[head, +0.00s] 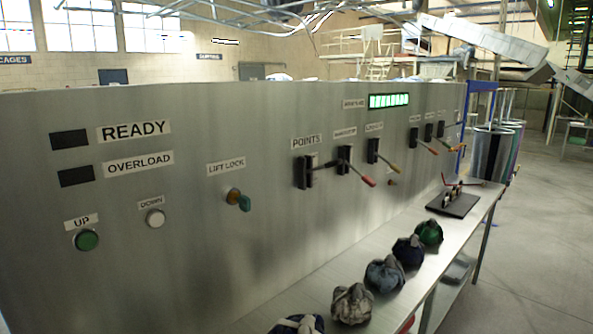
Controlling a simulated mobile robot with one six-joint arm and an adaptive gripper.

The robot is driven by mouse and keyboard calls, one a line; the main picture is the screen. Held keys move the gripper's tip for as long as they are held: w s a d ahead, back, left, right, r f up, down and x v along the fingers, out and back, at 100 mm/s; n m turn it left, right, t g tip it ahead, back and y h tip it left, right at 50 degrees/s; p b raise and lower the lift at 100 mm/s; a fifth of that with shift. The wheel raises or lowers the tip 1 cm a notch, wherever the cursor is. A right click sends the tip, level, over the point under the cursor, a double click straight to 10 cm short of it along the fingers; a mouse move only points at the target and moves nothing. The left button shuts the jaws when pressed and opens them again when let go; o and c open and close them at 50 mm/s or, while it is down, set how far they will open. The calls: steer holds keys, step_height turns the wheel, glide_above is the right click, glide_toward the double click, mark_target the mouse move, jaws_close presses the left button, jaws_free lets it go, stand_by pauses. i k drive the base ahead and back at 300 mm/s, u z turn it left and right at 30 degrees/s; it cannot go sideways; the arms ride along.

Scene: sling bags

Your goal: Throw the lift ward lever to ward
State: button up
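A grey metal control panel (240,120) fills most of the head view and carries a row of levers. Under the POINTS label is a lever in a black housing (303,172). To its right are a red-tipped lever (368,181) and a yellow-tipped lever (396,168). Farther right are smaller levers, one with an orange-red tip (433,152). Their labels are too small to read, so I cannot tell which is the ward lever or how it is set. My gripper is not in view.
A bench (375,310) runs along the panel with several tied bags (385,273) and a dark block with small levers (453,201). A LIFT LOCK key switch (238,199) and a green UP button (86,240) are on the left. Open floor (540,240) lies right.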

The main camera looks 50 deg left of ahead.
mark_target(335, 162)
steer(key=z, duration=0.4)
steer(key=k, duration=0.1)
steer(key=u, duration=2.3)
steer(key=k, duration=0.95)
steer(key=z, duration=0.15)
steer(key=i, duration=0.7)
steer(key=u, duration=0.05)
